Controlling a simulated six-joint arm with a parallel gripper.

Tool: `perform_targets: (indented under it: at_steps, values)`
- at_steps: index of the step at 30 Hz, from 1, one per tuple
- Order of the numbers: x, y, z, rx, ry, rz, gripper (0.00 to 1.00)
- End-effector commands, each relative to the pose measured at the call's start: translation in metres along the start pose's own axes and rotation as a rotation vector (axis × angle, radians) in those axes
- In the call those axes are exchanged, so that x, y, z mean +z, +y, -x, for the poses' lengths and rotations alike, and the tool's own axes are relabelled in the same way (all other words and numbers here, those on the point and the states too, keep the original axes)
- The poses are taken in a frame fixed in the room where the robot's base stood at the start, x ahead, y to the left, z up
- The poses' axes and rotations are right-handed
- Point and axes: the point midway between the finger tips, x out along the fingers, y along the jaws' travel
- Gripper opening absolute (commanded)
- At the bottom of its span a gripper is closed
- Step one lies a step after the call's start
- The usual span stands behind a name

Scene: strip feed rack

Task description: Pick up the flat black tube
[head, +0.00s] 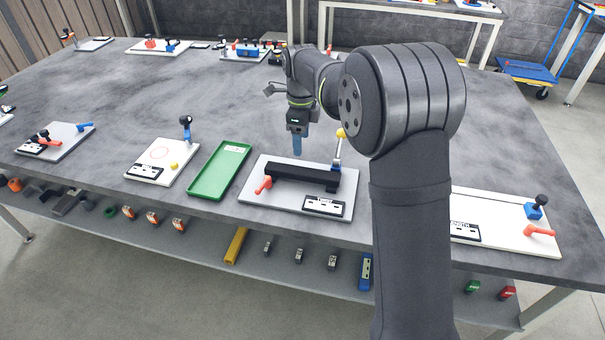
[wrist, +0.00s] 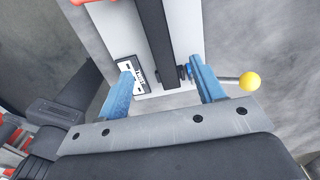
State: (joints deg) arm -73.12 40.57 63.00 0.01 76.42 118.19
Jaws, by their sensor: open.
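The flat black tube (head: 290,172) lies lengthwise on a pale fixture board (head: 262,199) near the front edge of the table. In the wrist view the black tube (wrist: 157,38) runs up the picture between the fingers' lines. My gripper (head: 297,145) points down above and behind the board, and its blue fingers are open and empty. In the wrist view the open gripper (wrist: 165,82) has one finger on each side of the tube, over the board's end. I cannot tell the exact height gap.
A lever with a yellow ball (head: 340,134) stands at the board's right end; in the wrist view the ball (wrist: 250,82) is close to the right finger. A red handle (head: 264,184) is at the left end. A green tray (head: 220,170) lies left of the board.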

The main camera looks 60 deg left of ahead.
Motion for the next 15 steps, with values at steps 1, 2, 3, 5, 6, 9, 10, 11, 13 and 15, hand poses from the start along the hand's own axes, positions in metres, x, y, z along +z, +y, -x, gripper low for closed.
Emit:
perform_targets:
  at_steps: [1, 2, 3, 5, 6, 9, 10, 11, 13, 15]
  values:
    - [0.000, 0.001, -0.013, 0.004, 0.002, 0.000, 0.62]
    - [0.000, 0.001, -0.019, 0.004, 0.002, 0.001, 0.62]
    - [0.000, 0.001, -0.027, 0.004, 0.002, 0.001, 0.62]
    - [0.000, 0.001, -0.036, 0.003, 0.002, 0.001, 0.62]
    - [0.000, 0.000, -0.042, 0.002, 0.001, 0.001, 0.62]
    - [0.000, 0.000, -0.051, 0.002, 0.001, 0.001, 0.62]
    - [0.000, 0.000, -0.052, 0.001, 0.001, 0.001, 0.62]
    - [0.000, 0.000, -0.053, 0.001, 0.000, 0.001, 0.62]
    - [-0.001, 0.000, -0.057, 0.001, 0.001, 0.001, 0.62]
    - [-0.002, 0.001, -0.066, 0.003, 0.002, 0.001, 0.62]
